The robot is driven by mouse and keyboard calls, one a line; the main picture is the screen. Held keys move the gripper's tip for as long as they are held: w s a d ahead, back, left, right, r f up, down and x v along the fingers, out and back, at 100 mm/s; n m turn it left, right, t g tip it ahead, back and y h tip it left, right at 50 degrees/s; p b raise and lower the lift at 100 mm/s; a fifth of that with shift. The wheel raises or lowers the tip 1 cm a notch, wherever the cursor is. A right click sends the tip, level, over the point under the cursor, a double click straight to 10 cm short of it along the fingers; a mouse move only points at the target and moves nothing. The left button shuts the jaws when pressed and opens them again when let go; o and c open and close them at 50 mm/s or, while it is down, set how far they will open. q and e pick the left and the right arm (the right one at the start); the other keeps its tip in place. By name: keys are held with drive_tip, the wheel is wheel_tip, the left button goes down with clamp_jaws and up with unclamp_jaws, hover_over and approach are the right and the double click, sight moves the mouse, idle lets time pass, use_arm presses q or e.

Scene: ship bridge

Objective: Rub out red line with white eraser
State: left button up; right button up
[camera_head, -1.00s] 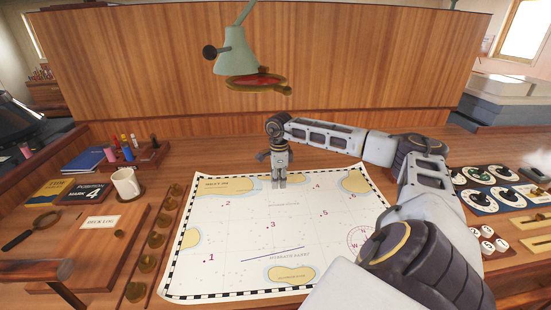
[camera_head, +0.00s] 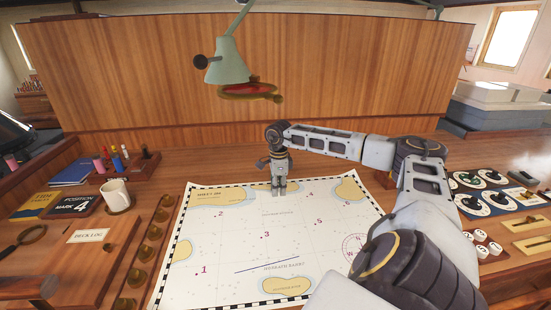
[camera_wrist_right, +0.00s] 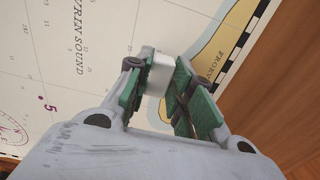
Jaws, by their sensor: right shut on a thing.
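My right gripper (camera_head: 278,191) is over the far edge of the paper chart (camera_head: 230,238), between two yellow land patches. In the right wrist view its green-padded fingers (camera_wrist_right: 164,88) are shut on a small white block, the white eraser (camera_wrist_right: 160,75). The eraser is close above the chart; I cannot tell whether it touches. I see no red line on the chart in either view; the gripper and arm cover part of it. A dark blue line (camera_head: 267,265) lies near the chart's front. My left gripper is not in view.
A row of brass knobs (camera_head: 147,248) borders the chart's left. Dials (camera_head: 495,199) lie right. A green lamp (camera_head: 228,62) hangs behind the chart.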

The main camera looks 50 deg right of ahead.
drive_tip(key=shift+s+d, duration=0.1)
drive_tip(key=shift+d, duration=0.05)
drive_tip(key=shift+s+d+b, duration=0.4)
drive_tip(key=shift+s+d, duration=0.2)
drive_tip(key=shift+d, duration=0.35)
drive_tip(key=shift+r, duration=0.1)
drive_tip(key=shift+r+p, duration=2.1)
drive_tip(key=shift+r, duration=0.8)
drive_tip(key=shift+d, duration=0.1)
